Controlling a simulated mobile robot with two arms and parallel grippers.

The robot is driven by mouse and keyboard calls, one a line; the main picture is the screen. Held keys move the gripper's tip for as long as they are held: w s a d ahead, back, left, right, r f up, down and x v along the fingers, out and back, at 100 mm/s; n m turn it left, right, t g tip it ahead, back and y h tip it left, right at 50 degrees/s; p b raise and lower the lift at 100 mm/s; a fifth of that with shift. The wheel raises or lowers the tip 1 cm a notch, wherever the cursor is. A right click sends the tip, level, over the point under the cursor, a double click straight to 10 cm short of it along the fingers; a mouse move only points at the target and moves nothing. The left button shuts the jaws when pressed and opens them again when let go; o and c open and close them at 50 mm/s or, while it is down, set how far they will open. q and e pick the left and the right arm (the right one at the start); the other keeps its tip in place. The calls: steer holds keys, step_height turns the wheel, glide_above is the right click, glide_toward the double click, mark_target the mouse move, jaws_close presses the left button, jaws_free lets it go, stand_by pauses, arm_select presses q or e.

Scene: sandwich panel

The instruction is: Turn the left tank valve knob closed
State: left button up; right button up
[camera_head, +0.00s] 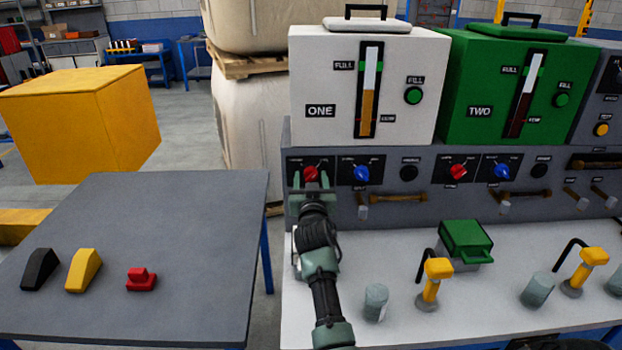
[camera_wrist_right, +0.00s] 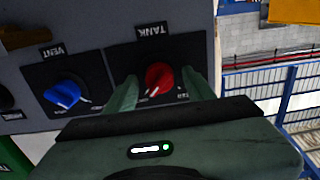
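The left tank valve knob (camera_head: 310,173) is red and sits on a black plate at the left end of the grey panel, under the white tank ONE (camera_head: 338,112). It also shows in the right wrist view (camera_wrist_right: 158,78), upside down, with a white pointer mark and the label TANK. My right gripper (camera_head: 312,182) is in front of the knob. Its green fingers (camera_wrist_right: 160,92) are open, one on each side of the knob, with visible gaps to it. The fingertips are close to the plate; exact depth is hard to tell. My left gripper is out of view.
A blue vent knob (camera_head: 361,174) sits right of the red one, then a black knob (camera_head: 409,172). A handle (camera_head: 400,198) sticks out below. Yellow-topped levers (camera_head: 436,270) and a green box (camera_head: 466,240) stand on the white counter. A grey table (camera_head: 170,240) is at left.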

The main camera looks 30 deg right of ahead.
jaws_close()
steer(key=shift+n, duration=0.6)
steer(key=shift+n+p, duration=0.35)
steer(key=shift+n, duration=0.85)
steer(key=n, duration=0.3)
steer(key=shift+s+d+n+p, duration=0.1)
steer(key=shift+d+n+p, duration=0.05)
steer(key=shift+n+p, duration=0.2)
steer(key=n, duration=0.3)
steer(key=shift+n+p, duration=0.35)
steer(key=n+p, duration=0.1)
steer(key=n, duration=0.2)
steer(key=shift+r, duration=0.1)
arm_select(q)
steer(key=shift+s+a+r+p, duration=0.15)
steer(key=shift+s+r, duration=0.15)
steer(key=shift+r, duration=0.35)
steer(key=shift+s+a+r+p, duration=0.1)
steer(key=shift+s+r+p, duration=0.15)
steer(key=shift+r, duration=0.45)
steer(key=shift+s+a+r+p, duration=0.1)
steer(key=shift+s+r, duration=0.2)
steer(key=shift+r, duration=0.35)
arm_select(e)
steer(key=shift+r+n, duration=0.1)
steer(key=shift+n, duration=1.7)
steer(key=shift+d, duration=0.1)
